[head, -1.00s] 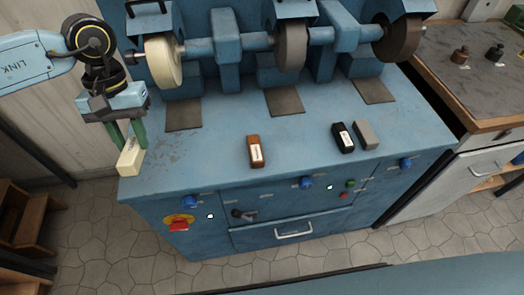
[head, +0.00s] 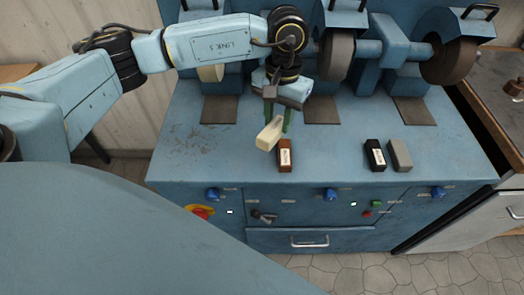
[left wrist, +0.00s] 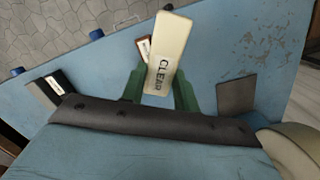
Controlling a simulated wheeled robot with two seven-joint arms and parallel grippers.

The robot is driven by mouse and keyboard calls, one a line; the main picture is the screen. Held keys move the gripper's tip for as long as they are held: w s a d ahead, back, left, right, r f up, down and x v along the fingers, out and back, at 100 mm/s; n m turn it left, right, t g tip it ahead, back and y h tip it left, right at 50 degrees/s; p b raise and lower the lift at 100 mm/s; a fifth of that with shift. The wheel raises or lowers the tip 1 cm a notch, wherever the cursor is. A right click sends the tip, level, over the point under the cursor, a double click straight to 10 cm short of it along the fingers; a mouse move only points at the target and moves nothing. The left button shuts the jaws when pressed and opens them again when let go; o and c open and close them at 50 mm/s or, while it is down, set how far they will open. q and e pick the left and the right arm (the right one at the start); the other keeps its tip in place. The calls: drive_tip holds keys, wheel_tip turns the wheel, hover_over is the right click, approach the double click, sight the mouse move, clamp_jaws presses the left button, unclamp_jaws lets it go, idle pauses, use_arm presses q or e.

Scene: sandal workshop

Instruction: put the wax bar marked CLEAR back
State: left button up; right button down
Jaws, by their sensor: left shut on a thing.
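The cream wax bar (head: 270,134) is held in my left gripper (head: 278,118), whose green fingers are shut on it. In the left wrist view the bar (left wrist: 167,48) shows the word CLEAR along its face, between the two green fingers (left wrist: 160,92). In the head view the bar is tilted, just left of a brown bar (head: 285,156) that lies on the blue bench top. It looks to be above the bench; the exact height is hard to tell. My right gripper is not in view.
A black bar (head: 375,155) and a grey bar (head: 400,155) lie side by side farther right. Grinding wheels (head: 336,54) stand along the back, with dark pads (head: 321,110) before them. The bench's left part (head: 185,145) is bare and worn.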

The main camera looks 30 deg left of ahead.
use_arm(q)
drive_tip(key=shift+n+t, duration=0.7)
drive_tip(key=shift+n, duration=0.2)
drive_tip(key=a+f, duration=0.1)
drive_tip(key=f, duration=0.3)
drive_tip(key=a+f, duration=0.2)
drive_tip(key=f, duration=0.2)
drive_tip(key=a+f, duration=0.1)
drive_tip(key=f, duration=0.2)
drive_tip(key=shift+w+a+f, duration=0.1)
drive_tip(key=shift+a+f, duration=0.15)
drive_tip(key=shift+f, duration=0.15)
drive_tip(key=shift+f+b, duration=0.15)
drive_tip(key=shift+b, duration=0.15)
drive_tip(key=o, duration=1)
drive_tip(key=shift+c, duration=0.2)
wheel_tip(320, 180, up, 12)
drive_tip(key=shift+r, duration=0.2)
